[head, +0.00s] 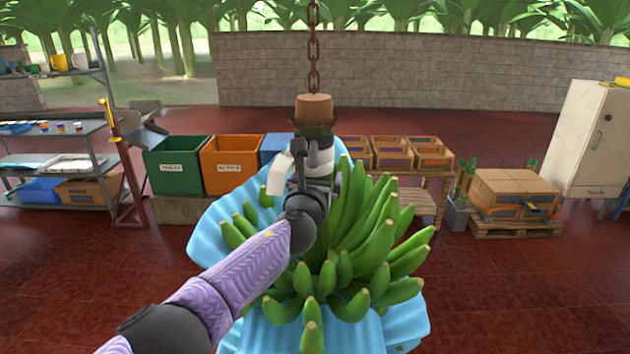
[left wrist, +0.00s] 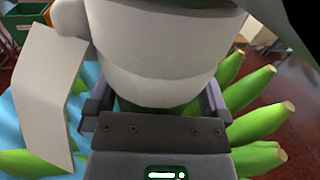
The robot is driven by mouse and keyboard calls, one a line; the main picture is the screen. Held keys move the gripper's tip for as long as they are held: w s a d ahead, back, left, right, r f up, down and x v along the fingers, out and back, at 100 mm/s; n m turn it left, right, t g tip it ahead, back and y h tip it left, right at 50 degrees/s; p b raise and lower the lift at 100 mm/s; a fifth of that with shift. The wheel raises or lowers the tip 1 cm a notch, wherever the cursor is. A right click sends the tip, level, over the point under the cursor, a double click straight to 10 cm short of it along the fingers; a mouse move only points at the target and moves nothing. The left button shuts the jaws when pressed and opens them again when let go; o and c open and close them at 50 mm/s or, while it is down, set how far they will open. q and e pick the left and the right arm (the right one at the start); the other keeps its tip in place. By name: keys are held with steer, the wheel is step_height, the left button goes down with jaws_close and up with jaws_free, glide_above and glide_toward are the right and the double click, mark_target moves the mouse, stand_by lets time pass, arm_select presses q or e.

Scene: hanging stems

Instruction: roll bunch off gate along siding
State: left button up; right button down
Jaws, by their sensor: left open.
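A bunch of green bananas (head: 365,235) hangs upright in the middle of the head view, with a light blue sheet (head: 218,222) around and behind it. Its stem has a brown cut top (head: 314,107) under a rusty chain (head: 313,50). A pale wrapped section (head: 321,158) of the stem also shows in the left wrist view (left wrist: 160,45). My left gripper (head: 308,172) is at this section. In the left wrist view its open fingers (left wrist: 155,108) stand on both sides of the stem; contact is unclear. My right gripper is out of view. I cannot make out a gate or siding.
Green (head: 178,168) and orange (head: 230,165) bins stand behind the bunch on the left. Wooden crates (head: 392,153) on a table are behind it. A loaded pallet (head: 515,228) and white cabinet (head: 590,140) stand right. Shelves (head: 60,150) stand left. Open red floor surrounds the bunch.

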arm_select(q)
steer(key=shift+s+r+p, duration=0.1)
steer(key=shift+s+p, duration=0.05)
steer(key=shift+p, duration=0.15)
steer(key=p+v, duration=0.2)
steer(key=shift+s+p, duration=0.3)
steer(key=shift+p, duration=0.05)
steer(key=p+v, duration=0.1)
steer(key=v, duration=0.5)
steer(key=shift+s+a, duration=0.1)
steer(key=shift+s, duration=0.05)
steer(key=shift+s+a, duration=0.1)
steer(key=shift+s, duration=0.3)
